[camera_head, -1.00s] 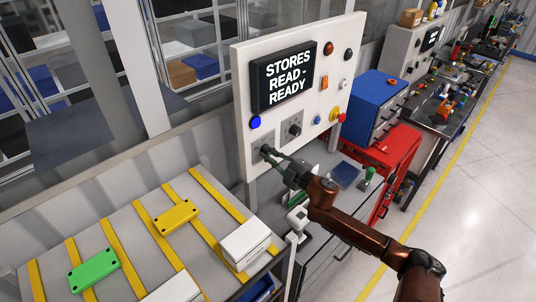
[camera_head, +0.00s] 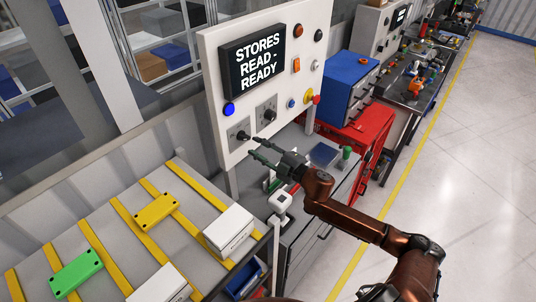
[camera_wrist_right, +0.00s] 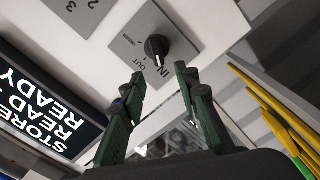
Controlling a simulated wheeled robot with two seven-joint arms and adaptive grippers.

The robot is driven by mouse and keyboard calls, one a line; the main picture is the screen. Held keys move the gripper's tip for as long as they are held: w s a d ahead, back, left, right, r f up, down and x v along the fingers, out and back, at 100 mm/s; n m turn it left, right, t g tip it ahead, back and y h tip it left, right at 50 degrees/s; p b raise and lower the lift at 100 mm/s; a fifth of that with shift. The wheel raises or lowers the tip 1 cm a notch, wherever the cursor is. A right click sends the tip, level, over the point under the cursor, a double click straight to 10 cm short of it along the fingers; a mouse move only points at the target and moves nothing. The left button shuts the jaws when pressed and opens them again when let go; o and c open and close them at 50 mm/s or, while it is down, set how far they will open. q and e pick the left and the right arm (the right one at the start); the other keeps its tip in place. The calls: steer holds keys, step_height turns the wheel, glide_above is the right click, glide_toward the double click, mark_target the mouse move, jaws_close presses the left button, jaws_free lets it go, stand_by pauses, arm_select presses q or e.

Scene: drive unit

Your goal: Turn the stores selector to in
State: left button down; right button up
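The stores selector (camera_head: 243,136) is the left of two black knobs low on the white panel, under the screen. My right gripper (camera_head: 259,150) is in front of the panel, just right of and below the knob. It also shows in the right wrist view (camera_wrist_right: 160,76), with its green fingers apart, nothing between them and a gap to the knob. My left gripper is out of view.
A second selector (camera_head: 269,115) is on the right, a blue button (camera_head: 229,110) at the left. Below stands a bench with yellow strips, a yellow block (camera_head: 156,211), a green block (camera_head: 76,274) and white boxes (camera_head: 229,231).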

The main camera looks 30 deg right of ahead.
steer(key=shift+v, duration=2.8)
steer(key=shift+w+a, duration=0.1)
